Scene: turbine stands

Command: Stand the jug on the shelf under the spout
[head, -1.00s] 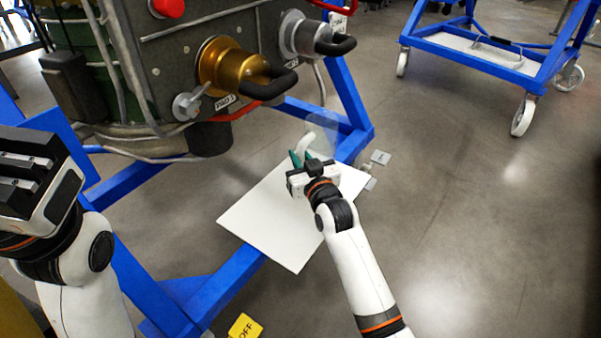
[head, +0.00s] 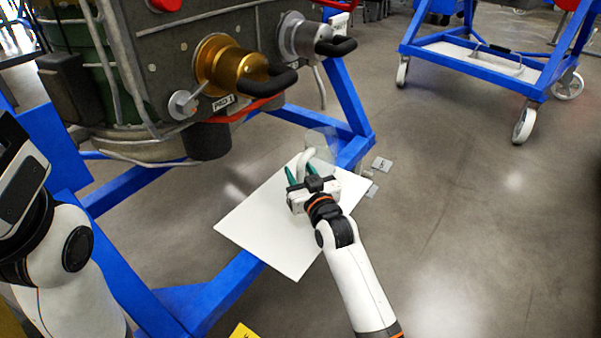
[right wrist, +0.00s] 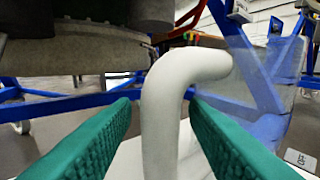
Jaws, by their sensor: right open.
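The jug (head: 322,144) is see-through with a white bent handle (head: 305,161). It appears upright at the far right corner of the white shelf board (head: 255,225); its base is hidden behind my gripper. My right gripper (head: 303,172) is open, its green fingers on either side of the handle. In the right wrist view the handle (right wrist: 165,105) stands between the spread fingers with gaps beside it, and the clear body (right wrist: 262,75) is behind to the right. A black downward stub (head: 206,142) under the machine may be the spout. My left gripper (head: 14,170) is cut off at the left edge.
The machine has a gold fitting (head: 228,68) and a grey fitting (head: 303,36) with black handles. Blue stand beams (head: 225,290) run under the board. A blue wheeled cart (head: 480,62) stands at the back right.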

